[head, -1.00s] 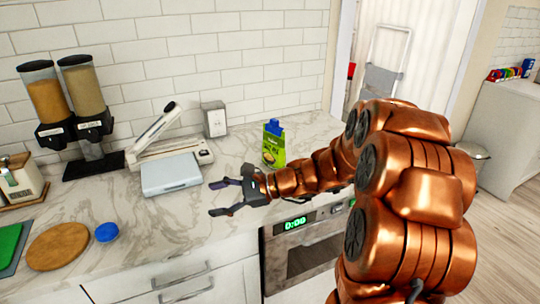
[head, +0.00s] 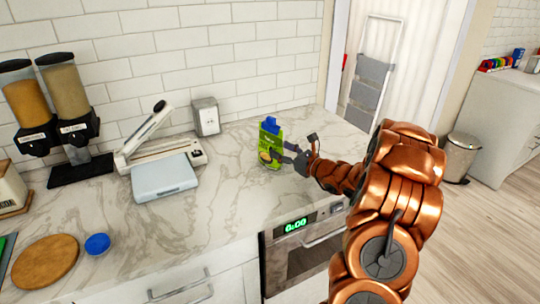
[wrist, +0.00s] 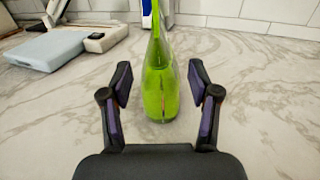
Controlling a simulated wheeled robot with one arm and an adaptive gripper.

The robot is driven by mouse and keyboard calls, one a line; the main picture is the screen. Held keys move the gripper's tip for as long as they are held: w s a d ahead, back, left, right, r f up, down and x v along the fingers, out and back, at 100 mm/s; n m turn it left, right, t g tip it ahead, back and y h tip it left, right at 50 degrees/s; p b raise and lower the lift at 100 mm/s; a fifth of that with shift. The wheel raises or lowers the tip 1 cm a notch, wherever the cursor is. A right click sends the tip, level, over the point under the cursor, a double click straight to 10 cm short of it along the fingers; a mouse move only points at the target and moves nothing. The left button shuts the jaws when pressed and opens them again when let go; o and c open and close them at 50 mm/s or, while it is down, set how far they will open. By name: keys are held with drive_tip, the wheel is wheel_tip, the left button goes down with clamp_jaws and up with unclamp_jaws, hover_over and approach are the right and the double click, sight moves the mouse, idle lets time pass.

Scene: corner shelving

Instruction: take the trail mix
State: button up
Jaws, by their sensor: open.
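The trail mix is a green bag (head: 270,148) with a blue top, standing upright on the marble counter. My gripper (head: 286,154) is at the bag's right side in the head view. In the wrist view my gripper (wrist: 159,72) is open, with one dark finger on each side of the narrow edge of the green bag (wrist: 159,85). A gap shows between the bag and each finger. The top of the bag is cut off in the wrist view.
A grey-white napkin holder (head: 206,116), a light blue flat device (head: 164,177) and a white laminator-like machine (head: 190,148) stand to the left. Below the counter's front edge is an oven with a green display (head: 296,225). The counter in front of the bag is clear.

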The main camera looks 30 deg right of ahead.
sight(270, 145)
drive_tip(key=shift+p+x, duration=1.05)
drive_tip(key=shift+x, duration=1.65)
clamp_jaws()
